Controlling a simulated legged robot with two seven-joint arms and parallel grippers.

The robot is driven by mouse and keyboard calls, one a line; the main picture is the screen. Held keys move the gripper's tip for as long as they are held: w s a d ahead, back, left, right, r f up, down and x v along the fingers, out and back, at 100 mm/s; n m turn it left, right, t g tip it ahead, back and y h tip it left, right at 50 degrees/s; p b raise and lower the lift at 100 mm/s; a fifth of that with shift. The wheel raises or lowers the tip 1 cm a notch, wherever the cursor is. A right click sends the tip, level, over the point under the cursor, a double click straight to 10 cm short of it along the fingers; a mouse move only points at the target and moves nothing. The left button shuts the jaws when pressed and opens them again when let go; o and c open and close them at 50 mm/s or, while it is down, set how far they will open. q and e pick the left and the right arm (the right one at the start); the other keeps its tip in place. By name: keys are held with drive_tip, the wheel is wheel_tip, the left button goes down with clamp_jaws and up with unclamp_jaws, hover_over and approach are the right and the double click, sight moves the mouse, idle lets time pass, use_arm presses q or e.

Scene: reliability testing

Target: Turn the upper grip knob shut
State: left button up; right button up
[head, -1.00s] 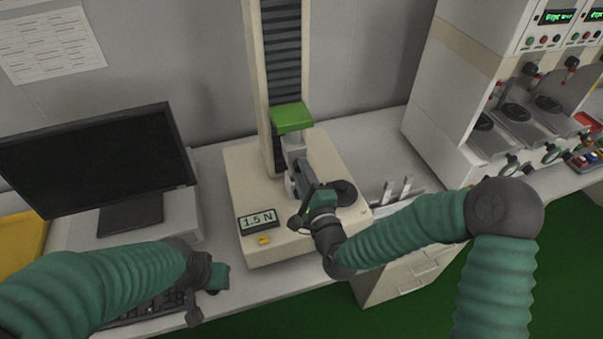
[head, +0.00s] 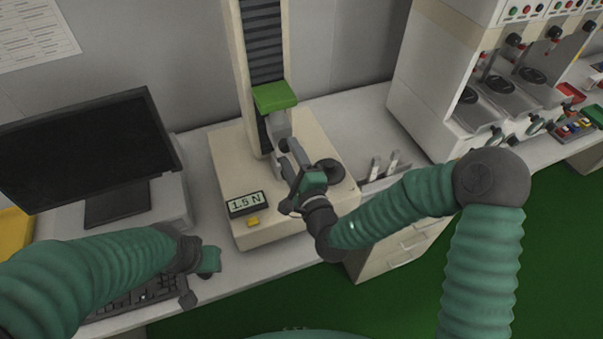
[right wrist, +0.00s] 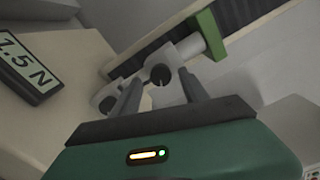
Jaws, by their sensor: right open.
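The tester has a green crosshead block (head: 274,96) on its column, with a grey upper grip (head: 279,128) hanging below it. In the right wrist view the crosshead (right wrist: 207,36) is at the top, and a dark round knob (right wrist: 160,75) sits on the pale upper grip (right wrist: 183,52). My right gripper (head: 289,160) is at the grip and hides part of it. In the wrist view its two fingers (right wrist: 160,86) stand open, one each side of the knob's line; contact is not clear. My left gripper (head: 196,272) hangs over the keyboard, its jaw opening unclear.
The tester base (head: 290,222) carries a 1.5 N display (head: 246,203) and a dark round part (head: 330,168). A monitor (head: 85,150) and keyboard (head: 135,295) are at the left. A slotted rack (head: 385,178) and another machine (head: 440,80) are at the right.

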drive_tip(key=p+v, duration=1.2)
drive_tip(key=v, duration=0.3)
drive_tip(key=shift+s+d, duration=0.25)
drive_tip(key=shift+d, duration=0.05)
